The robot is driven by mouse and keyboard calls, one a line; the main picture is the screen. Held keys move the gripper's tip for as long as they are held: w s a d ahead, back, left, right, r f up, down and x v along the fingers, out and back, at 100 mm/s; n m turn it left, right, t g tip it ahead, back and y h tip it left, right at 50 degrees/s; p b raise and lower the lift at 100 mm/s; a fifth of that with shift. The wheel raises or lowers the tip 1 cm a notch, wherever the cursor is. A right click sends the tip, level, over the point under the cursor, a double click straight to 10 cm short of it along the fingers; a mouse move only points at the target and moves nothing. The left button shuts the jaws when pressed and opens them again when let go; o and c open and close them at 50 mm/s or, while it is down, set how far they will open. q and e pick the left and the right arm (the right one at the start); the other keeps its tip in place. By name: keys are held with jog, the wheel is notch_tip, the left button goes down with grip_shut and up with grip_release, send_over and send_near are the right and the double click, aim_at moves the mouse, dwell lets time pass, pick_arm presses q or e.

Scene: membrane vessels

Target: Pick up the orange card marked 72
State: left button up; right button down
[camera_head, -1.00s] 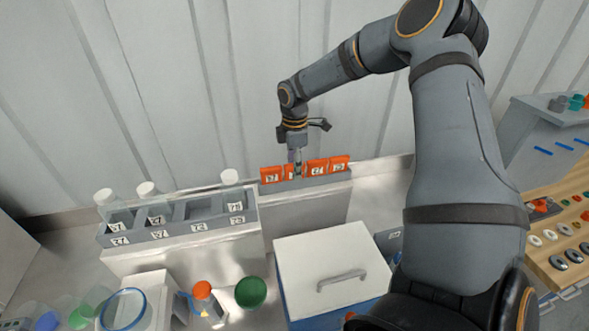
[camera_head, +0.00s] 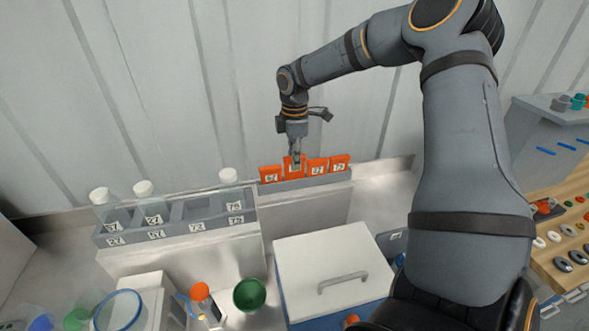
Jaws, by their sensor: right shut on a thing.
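Several orange cards with small white labels stand in a row in a grey holder (camera_head: 310,182) near the wall. My right gripper (camera_head: 296,157) comes down from above and is shut on the second orange card from the left (camera_head: 290,168). This card stands a little higher than its neighbours. The other cards are the leftmost one (camera_head: 270,174), the third one (camera_head: 317,166) and the rightmost one (camera_head: 340,161). The labels are too small to read surely. The gripper fingers partly cover the held card. My left gripper is not in view.
A grey rack (camera_head: 180,237) with labelled slots and several white-capped bottles (camera_head: 150,204) stands left of the cards. A white-lidded box (camera_head: 330,262) is in front. A green bowl (camera_head: 250,295) and an orange-capped vessel (camera_head: 200,292) are lower left. A sorting tray (camera_head: 565,225) is at right.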

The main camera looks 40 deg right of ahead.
jog(key=s+a+r+b, duration=0.4)
jog(key=s+a+r, duration=0.4)
jog(key=s+r, duration=0.2)
jog(key=shift+s+r, duration=0.35)
jog(key=shift+s, duration=0.4)
